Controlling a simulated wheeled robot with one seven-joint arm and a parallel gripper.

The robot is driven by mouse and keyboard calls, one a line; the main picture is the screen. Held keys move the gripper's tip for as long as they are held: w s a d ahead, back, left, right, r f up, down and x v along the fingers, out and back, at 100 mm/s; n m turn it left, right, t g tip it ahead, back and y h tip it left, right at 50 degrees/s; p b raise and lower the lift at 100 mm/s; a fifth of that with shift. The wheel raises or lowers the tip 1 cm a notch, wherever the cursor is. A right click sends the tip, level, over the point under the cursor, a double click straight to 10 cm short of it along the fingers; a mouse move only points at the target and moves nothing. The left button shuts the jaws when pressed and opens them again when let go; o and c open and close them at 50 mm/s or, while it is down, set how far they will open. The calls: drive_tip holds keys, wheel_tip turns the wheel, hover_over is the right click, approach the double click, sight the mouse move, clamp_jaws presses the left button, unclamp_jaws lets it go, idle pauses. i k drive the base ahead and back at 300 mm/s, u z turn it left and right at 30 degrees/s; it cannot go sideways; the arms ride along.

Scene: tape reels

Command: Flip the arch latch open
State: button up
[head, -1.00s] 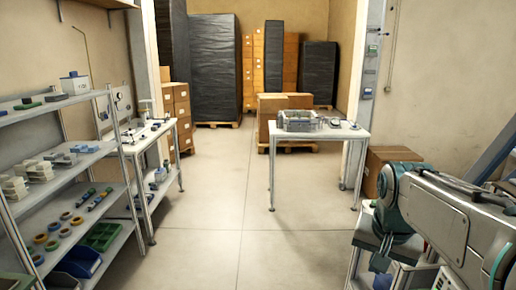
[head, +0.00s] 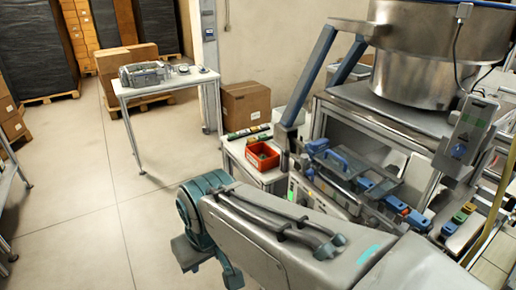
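My arm reaches in from the lower right of the head view, with its teal joint at the far end. My gripper (head: 206,262) hangs below that joint, over the floor, partly hidden by the arm. Its fingers are too unclear to show whether they are open or shut. A blue arch-shaped part (head: 336,160) sits on the machine track (head: 352,190) right of my arm. I cannot tell for certain whether it is the arch latch, or how it stands. My gripper is well apart from it, to the lower left. My arm hides the lower part of the machine.
A large metal bowl (head: 440,45) stands on a bench at the upper right. A red bin (head: 262,156) sits on a low white table behind my arm. A cardboard box (head: 247,105) and a small table (head: 165,83) stand farther back.

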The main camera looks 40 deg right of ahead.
sight(297, 156)
drive_tip(key=u, duration=0.25)
drive_tip(key=i, duration=1.2)
drive_tip(key=z, duration=1.75)
